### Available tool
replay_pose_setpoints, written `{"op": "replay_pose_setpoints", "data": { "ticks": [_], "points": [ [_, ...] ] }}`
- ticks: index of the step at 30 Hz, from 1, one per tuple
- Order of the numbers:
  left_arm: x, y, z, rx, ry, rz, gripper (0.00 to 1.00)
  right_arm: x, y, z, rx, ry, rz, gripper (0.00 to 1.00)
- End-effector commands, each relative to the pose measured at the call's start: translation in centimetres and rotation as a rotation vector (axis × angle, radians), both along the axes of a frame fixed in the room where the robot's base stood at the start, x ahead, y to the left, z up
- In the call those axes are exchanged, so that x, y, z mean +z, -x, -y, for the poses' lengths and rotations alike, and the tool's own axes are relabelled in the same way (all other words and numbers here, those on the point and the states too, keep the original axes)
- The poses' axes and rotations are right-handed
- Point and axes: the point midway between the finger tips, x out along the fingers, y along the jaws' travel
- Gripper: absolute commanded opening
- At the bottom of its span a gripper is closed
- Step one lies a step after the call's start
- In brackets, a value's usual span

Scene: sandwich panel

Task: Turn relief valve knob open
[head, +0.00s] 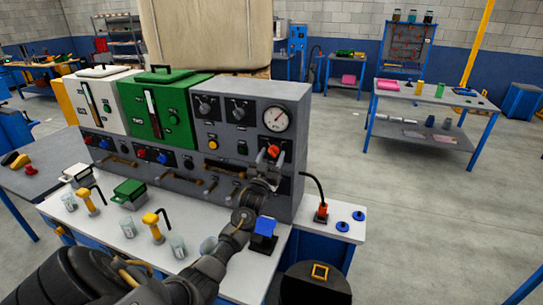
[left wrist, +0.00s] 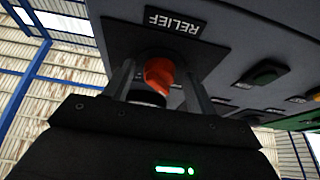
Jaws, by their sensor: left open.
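The relief valve knob (head: 273,151) is red-orange and sits on the grey control panel (head: 205,134), below the round pressure gauge (head: 275,119). In the left wrist view the knob (left wrist: 160,73) shows close up on its dark plate, by the label RELIEF (left wrist: 175,22). My left gripper (head: 270,165) is at the panel just below the knob. In the left wrist view the fingers of my left gripper (left wrist: 159,80) are open, one on each side of the knob, with visible gaps. My right gripper is not in view.
A green unit (head: 180,83) and a white unit (head: 122,75) stand left on the panel. Glass jars (head: 128,228) and yellow-handled tools (head: 152,219) stand on the bench in front.

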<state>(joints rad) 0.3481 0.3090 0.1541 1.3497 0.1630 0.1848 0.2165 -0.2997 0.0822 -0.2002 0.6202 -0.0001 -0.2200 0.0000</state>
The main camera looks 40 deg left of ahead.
Motion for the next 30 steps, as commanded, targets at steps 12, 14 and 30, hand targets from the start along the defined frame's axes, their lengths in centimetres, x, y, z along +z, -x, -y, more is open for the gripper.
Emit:
{"op": "replay_pose_setpoints", "data": {
  "ticks": [12, 14, 30],
  "points": [
    [-0.02, -0.01, 0.03, 0.0, 0.0, 0.0, 0.3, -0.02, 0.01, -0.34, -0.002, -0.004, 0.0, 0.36],
    [-0.03, -0.01, 0.03, 0.0, 0.0, 0.0, 0.23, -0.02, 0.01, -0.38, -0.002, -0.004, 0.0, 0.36],
    [-0.17, 0.09, -0.21, 0.001, -0.122, -0.043, 0.12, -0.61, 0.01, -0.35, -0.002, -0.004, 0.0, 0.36]
  ]
}}
